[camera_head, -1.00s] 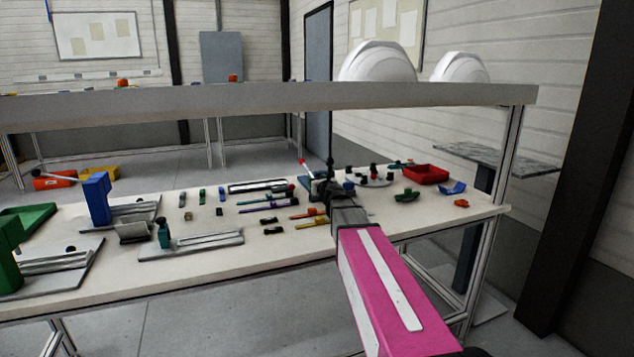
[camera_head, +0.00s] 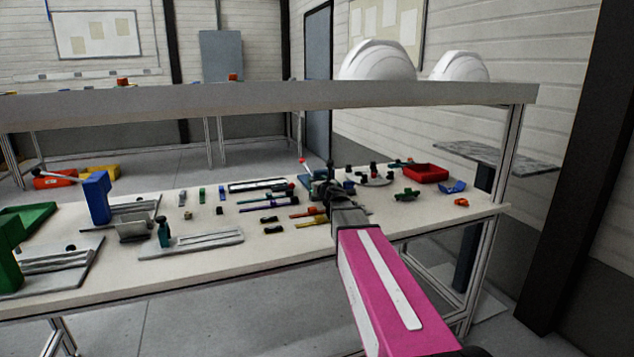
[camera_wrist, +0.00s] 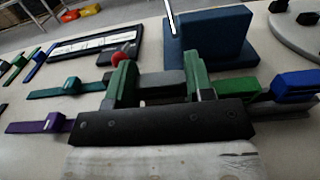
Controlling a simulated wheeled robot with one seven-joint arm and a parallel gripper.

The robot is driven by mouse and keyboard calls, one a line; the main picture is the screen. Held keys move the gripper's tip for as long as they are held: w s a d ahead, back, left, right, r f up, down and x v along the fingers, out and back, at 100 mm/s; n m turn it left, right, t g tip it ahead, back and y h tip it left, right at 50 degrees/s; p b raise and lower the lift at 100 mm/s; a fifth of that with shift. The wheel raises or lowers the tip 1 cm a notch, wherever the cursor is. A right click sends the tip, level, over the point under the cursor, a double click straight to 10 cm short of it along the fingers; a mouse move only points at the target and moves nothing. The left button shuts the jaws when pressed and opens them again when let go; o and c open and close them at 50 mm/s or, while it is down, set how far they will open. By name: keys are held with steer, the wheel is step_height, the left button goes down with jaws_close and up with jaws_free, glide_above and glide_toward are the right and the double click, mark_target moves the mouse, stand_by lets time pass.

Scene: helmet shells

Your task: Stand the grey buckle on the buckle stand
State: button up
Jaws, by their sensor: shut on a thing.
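My gripper (camera_wrist: 158,88) shows in the wrist view with two green fingers closed on a small grey piece, the grey buckle (camera_wrist: 162,80). Much of the buckle is hidden by the fingers and the black bar in front. A dark blue block on a flat base, which looks like the buckle stand (camera_wrist: 210,38), is just beyond the fingers. I cannot tell whether the buckle touches it. In the head view my gripper (camera_head: 331,186) is over the bench beside the blue block (camera_head: 307,182), and the buckle cannot be made out.
Purple (camera_wrist: 38,125) and teal (camera_wrist: 62,89) strips lie left of the fingers. Green (camera_wrist: 232,86) and blue (camera_wrist: 293,86) pieces lie close on the right. A grey round plate (camera_wrist: 297,32) is at the back right. A red tray (camera_head: 426,174) stands at the bench's right side.

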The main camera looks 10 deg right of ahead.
steer(key=shift+f, duration=1)
steer(key=o, duration=1)
steer(key=s, duration=0.3)
steer(key=s+d, duration=0.1)
steer(key=s, duration=0.3)
steer(key=s+d, duration=0.1)
steer(key=s, duration=0.2)
steer(key=shift+s+f, duration=0.1)
steer(key=shift+s, duration=0.2)
steer(key=shift+d, duration=0.1)
